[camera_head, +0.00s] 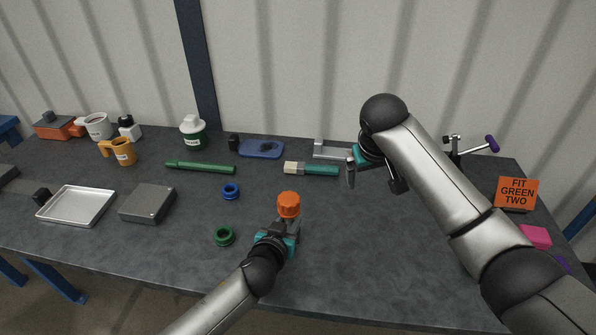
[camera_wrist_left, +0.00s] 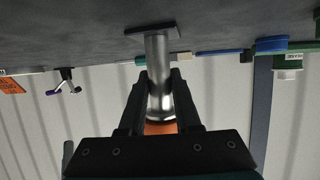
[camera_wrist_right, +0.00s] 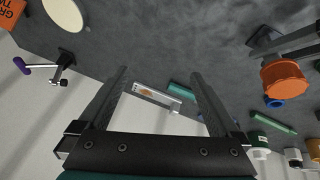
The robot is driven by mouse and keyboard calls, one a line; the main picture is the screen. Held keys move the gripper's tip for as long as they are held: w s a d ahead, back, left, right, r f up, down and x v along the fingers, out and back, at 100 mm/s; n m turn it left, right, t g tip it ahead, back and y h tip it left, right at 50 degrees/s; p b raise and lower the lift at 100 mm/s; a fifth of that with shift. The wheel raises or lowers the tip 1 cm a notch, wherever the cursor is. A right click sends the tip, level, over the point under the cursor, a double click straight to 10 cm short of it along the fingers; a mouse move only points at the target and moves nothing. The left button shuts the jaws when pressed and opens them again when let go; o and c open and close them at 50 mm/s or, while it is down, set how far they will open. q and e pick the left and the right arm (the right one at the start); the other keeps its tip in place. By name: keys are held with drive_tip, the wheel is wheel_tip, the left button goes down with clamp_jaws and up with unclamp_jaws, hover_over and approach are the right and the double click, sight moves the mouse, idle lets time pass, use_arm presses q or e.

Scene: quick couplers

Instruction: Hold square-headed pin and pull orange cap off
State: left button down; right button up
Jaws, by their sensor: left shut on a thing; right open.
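A metal pin stands upright in my left gripper (camera_head: 287,224), with an orange cap (camera_head: 288,204) on its upper end. In the left wrist view the shiny shaft (camera_wrist_left: 158,60) runs between the fingers (camera_wrist_left: 160,98) to a dark square head (camera_wrist_left: 151,30) at its table-side end. I cannot tell if the head touches the table. The orange cap also shows in the right wrist view (camera_wrist_right: 285,82), right of the fingers. My right gripper (camera_head: 373,178) is open and empty, behind and right of the cap; its spread fingers show in its wrist view (camera_wrist_right: 160,98).
A blue ring (camera_head: 230,191) and a green ring (camera_head: 223,237) lie left of the pin. A brush (camera_head: 314,169) and metal bracket (camera_head: 330,150) lie behind. A grey box (camera_head: 147,203) and tray (camera_head: 76,206) are left. An orange sign (camera_head: 517,192) stands right.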

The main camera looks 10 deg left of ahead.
sight(288, 198)
drive_tip(key=s+a+r+n+g+y, duration=0.1)
drive_tip(key=s+a+r+n+y, duration=0.15)
drive_tip(key=a, duration=0.45)
drive_tip(key=s+a+r+n+y, duration=0.15)
drive_tip(key=s+a, duration=0.25)
drive_tip(key=a, duration=0.4)
drive_tip(key=x, duration=1)
drive_tip(key=shift+f, duration=0.45)
drive_tip(key=shift+s, duration=0.1)
clamp_jaws()
drive_tip(key=shift+r, duration=0.15)
drive_tip(key=shift+r, duration=2.05)
drive_tip(key=shift+r, duration=2)
